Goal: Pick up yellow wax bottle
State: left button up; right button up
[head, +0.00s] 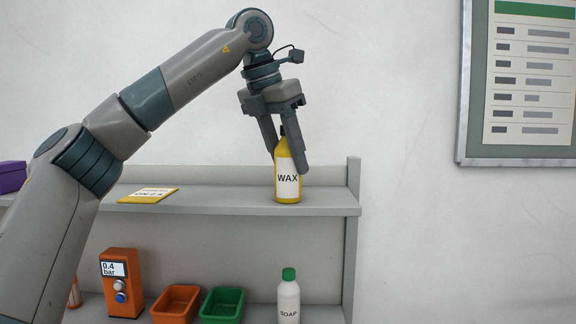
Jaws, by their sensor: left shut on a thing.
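The yellow wax bottle (287,188) has a white label reading WAX and a dark top. It stands upright at the right part of the grey upper shelf (230,204); whether its base touches the shelf is hard to tell. My left gripper (289,163) comes down from above and is shut on the bottle's upper part, with one finger on each side. The fingers hide part of the bottle's neck and shoulders. My right gripper does not show.
A flat yellow sign (148,195) and a purple box (12,176) are on the upper shelf to the left. Below are an orange gauge box (121,283), an orange bin (176,304), a green bin (222,305) and a white soap bottle (289,301). The shelf's raised side (352,230) is to the right.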

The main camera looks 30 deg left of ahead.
pick_arm(q)
jog(key=shift+r, duration=0.1)
jog(key=shift+r+b, duration=0.4)
jog(key=shift+r, duration=0.2)
jog(key=s+d+r+b, duration=0.4)
jog(key=s+d+r, duration=0.4)
jog(key=r, duration=0.1)
jog(key=shift+d+r, duration=0.15)
jog(key=shift+r, duration=0.15)
jog(key=shift+s, duration=0.1)
